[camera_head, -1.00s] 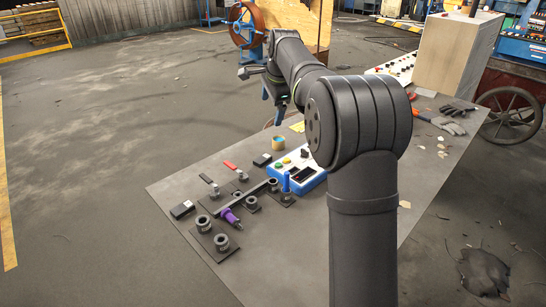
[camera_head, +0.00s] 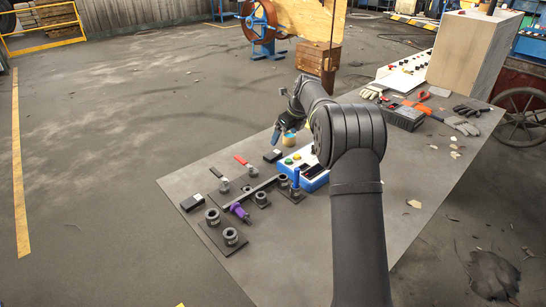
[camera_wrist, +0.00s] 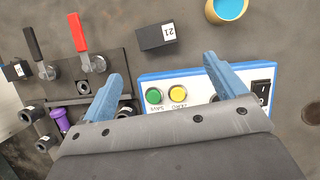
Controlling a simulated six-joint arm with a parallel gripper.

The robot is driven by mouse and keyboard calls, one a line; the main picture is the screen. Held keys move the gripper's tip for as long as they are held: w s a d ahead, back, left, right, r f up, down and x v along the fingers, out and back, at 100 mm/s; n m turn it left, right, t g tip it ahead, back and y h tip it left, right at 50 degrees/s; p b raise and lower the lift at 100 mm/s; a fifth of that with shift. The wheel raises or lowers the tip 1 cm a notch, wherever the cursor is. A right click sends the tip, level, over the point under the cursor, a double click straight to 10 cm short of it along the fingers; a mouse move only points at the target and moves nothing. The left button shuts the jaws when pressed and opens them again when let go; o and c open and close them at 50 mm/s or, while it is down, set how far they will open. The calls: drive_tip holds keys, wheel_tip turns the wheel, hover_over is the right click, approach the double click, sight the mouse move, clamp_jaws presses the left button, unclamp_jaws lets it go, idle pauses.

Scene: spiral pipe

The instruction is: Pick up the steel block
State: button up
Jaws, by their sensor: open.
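A dark block with a white "21" label (camera_wrist: 155,35) lies on the table, just beyond the space between my fingertips in the wrist view. It also shows in the head view (camera_head: 273,156), beside the control box. A second dark block with a white label (camera_head: 192,202) lies at the table's left edge; part of it shows in the wrist view (camera_wrist: 17,71). I cannot tell by look which is the steel block. My gripper (camera_wrist: 160,69) is open and empty, its blue fingers pointing down above the table. In the head view, my gripper (camera_head: 277,134) is near the "21" block, apart from it.
A blue-and-white control box (camera_head: 312,176) with green and yellow buttons sits under my fingers. A yellow cup with blue contents (camera_wrist: 230,9) stands beyond. Red (camera_wrist: 78,33) and black (camera_wrist: 33,44) levers and a fixture with a purple part (camera_head: 239,211) stand left.

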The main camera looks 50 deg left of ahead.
approach(274, 154)
drive_tip(key=x, duration=0.3)
drive_tip(key=shift+w+d+f, duration=0.1)
drive_tip(key=shift+w+d, duration=0.05)
drive_tip(key=shift+d, duration=0.05)
drive_tip(key=x, duration=0.5)
drive_tip(key=shift+s+a+f, duration=0.1)
drive_tip(key=shift+s+a, duration=0.05)
drive_tip(key=shift+s, duration=0.1)
drive_tip(key=c, duration=1.3)
